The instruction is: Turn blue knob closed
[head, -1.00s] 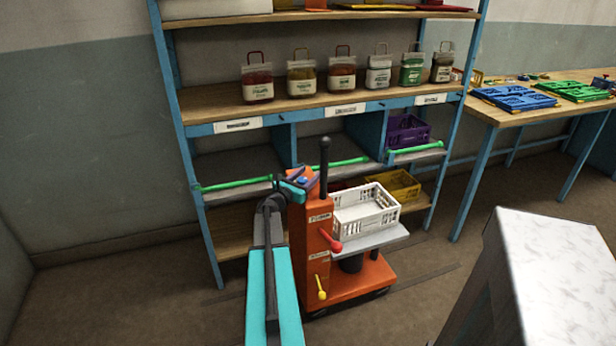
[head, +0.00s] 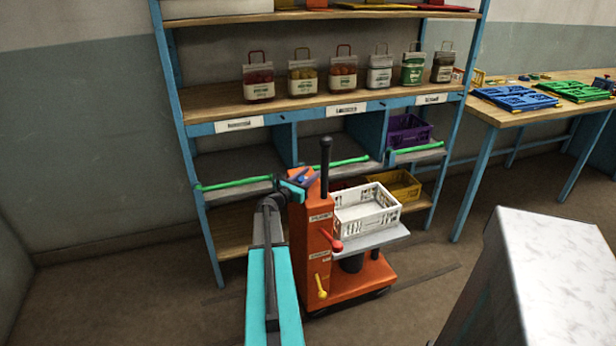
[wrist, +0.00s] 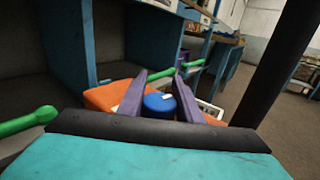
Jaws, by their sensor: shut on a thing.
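The blue knob (wrist: 160,105) sits on top of the orange column of the pump cart (head: 312,245). In the wrist view the knob stands between the two purple fingers of my gripper (wrist: 161,88). The fingers are shut on its sides, and a small white mark shows on its top. In the head view my gripper (head: 300,177) is at the top of the column, and the fingers and wrist mostly cover the knob there.
A black upright handle (head: 325,168) rises close beside the knob. A white crate (head: 366,220) rests on the cart's platform. A red lever (head: 331,241) and a yellow lever (head: 321,288) stick out of the column. The blue-framed shelf with green rails (head: 233,185) stands just behind.

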